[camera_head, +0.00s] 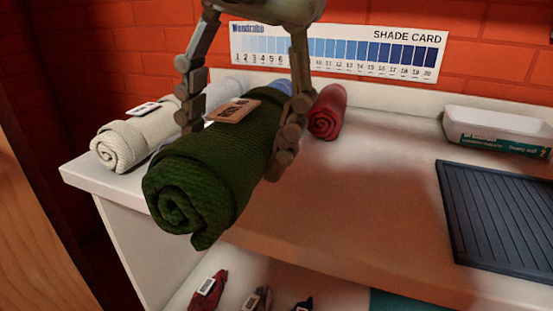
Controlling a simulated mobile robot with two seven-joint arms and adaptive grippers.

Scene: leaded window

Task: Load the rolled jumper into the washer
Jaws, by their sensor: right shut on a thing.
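A dark green knitted roll (195,178), the rolled jumper by its look, is held up in front of the white counter's front edge. A brown tag with dark lettering (233,110) lies on its top. My right gripper (233,142) comes down from the top of the view, with one finger on each side of the roll, shut on it. The roll's coiled end faces me and its far end is partly hidden by the finger. My left gripper is not in view. No washer shows in this view.
On the counter (370,185) lie a cream roll (122,148), pale rolls behind it and a red roll (327,112). A white tray (497,128) and a dark ribbed mat (505,218) are at right. The counter's middle is clear. Small tagged items (208,290) lie on a shelf below.

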